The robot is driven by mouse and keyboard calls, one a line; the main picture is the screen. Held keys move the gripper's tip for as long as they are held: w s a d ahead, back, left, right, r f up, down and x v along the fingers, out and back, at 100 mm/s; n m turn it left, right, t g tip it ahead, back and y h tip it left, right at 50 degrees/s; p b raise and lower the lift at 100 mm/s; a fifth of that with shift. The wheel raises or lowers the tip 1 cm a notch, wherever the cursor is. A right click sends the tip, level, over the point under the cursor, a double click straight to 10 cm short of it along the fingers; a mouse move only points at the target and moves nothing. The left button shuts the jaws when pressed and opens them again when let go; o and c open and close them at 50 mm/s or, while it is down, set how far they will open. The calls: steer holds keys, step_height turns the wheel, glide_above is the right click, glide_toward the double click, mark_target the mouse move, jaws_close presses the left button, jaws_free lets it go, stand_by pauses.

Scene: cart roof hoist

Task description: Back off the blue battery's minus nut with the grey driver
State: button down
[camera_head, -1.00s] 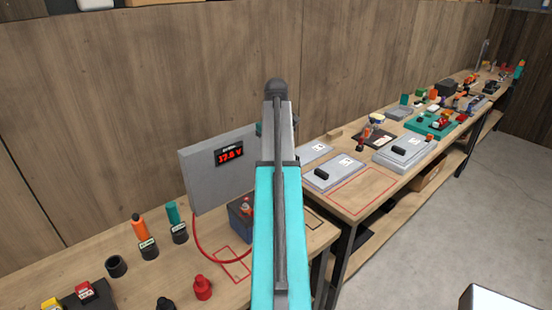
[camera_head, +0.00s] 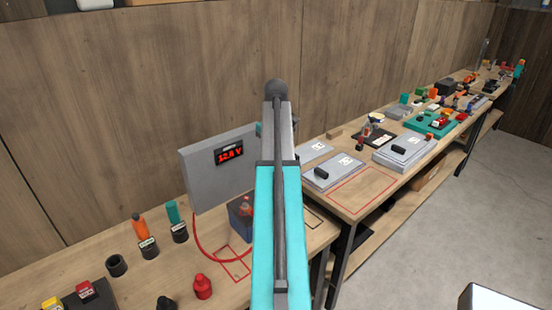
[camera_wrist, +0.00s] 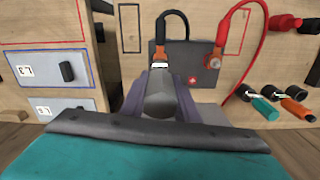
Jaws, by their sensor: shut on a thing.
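My gripper (camera_wrist: 160,105) is shut on the grey driver (camera_wrist: 160,95). The driver points away from the wrist camera, and its far end is at the orange clamp (camera_wrist: 160,64) with the black cable, on the left terminal of the battery (camera_wrist: 185,52). The nut is hidden behind the driver, so I cannot tell how far it is turned. A red plus mark (camera_wrist: 193,79) is on the battery's face, near the right terminal (camera_wrist: 214,62) with its red cable. In the head view the battery (camera_head: 240,222) is dark blue and partly behind my arm; the gripper is hidden there.
An orange driver (camera_head: 140,228) and a teal driver (camera_head: 173,213) stand in black holders; another holder (camera_head: 116,265) is empty. A grey panel (camera_head: 215,180) with a red display stands behind the battery. The red cable loops over the bench.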

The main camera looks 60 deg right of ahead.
steer(key=shift+f, duration=1.25)
steer(key=shift+n, duration=0.7)
steer(key=shift+n, duration=1)
steer(key=shift+d+n, duration=0.1)
steer(key=shift+n, duration=5.5)
steer(key=shift+w+r+n, duration=0.1)
steer(key=shift+n, duration=6.4)
